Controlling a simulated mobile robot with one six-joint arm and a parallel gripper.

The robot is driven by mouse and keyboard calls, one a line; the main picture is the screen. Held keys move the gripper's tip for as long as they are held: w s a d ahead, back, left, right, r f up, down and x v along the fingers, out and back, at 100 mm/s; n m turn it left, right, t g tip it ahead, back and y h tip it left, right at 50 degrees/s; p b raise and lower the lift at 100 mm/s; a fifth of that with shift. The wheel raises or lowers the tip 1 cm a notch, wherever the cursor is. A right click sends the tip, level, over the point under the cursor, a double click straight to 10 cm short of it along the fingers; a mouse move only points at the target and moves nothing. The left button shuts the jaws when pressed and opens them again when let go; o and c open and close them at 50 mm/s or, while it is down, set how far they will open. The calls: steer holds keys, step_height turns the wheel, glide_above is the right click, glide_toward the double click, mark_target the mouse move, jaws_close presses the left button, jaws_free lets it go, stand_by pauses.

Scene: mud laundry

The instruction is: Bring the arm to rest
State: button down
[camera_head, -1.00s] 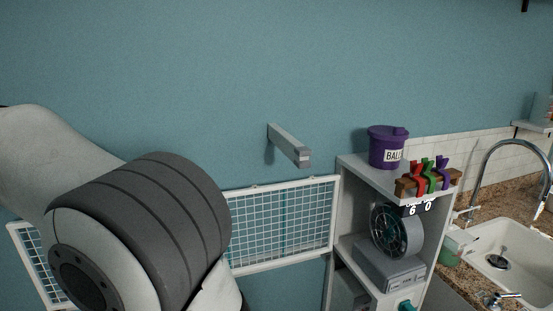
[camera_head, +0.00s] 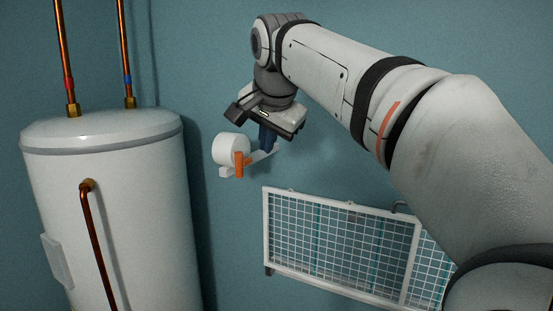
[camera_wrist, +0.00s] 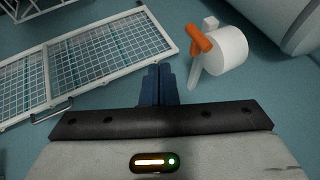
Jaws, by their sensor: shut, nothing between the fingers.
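My gripper (camera_head: 267,138) is in the upper middle of the head view, at the end of my raised arm, in front of the blue wall. Its dark blue fingers (camera_wrist: 157,86) are together in the wrist view, with nothing between them. A white roll (camera_head: 230,149) with an orange piece (camera_head: 240,164) is just left of the fingers in the head view, at a pale bar (camera_head: 262,156) by the wall. In the wrist view the roll (camera_wrist: 229,48) is ahead and to the right of the fingertips. The fingers appear apart from the roll; their gap to the bar is unclear.
A white water tank (camera_head: 110,200) with copper pipes (camera_head: 63,55) stands at the left. A white wire-grid panel (camera_head: 340,248) hangs on the wall below my arm. The wall above the tank and roll is largely bare.

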steer(key=s+d+f+n+g+h+b, duration=0.1)
steer(key=s+d+f+n, duration=0.1)
steer(key=s+d+f, duration=0.4)
steer(key=s+d+f+n+g, duration=0.1)
steer(key=s+d+f, duration=0.2)
steer(key=d+f, duration=0.65)
steer(key=s+d+f+n, duration=0.1)
steer(key=s+d+f, duration=0.2)
steer(key=s+f, duration=0.3)
steer(key=s+d+f+n+g+h+b, duration=0.1)
steer(key=s+d+f, duration=0.2)
steer(key=s+f, duration=0.4)
step_height(320, 180, down, 6)
steer(key=shift+s+d+r+g, duration=0.15)
steer(key=shift+s+r+g, duration=0.05)
steer(key=shift+g, duration=0.1)
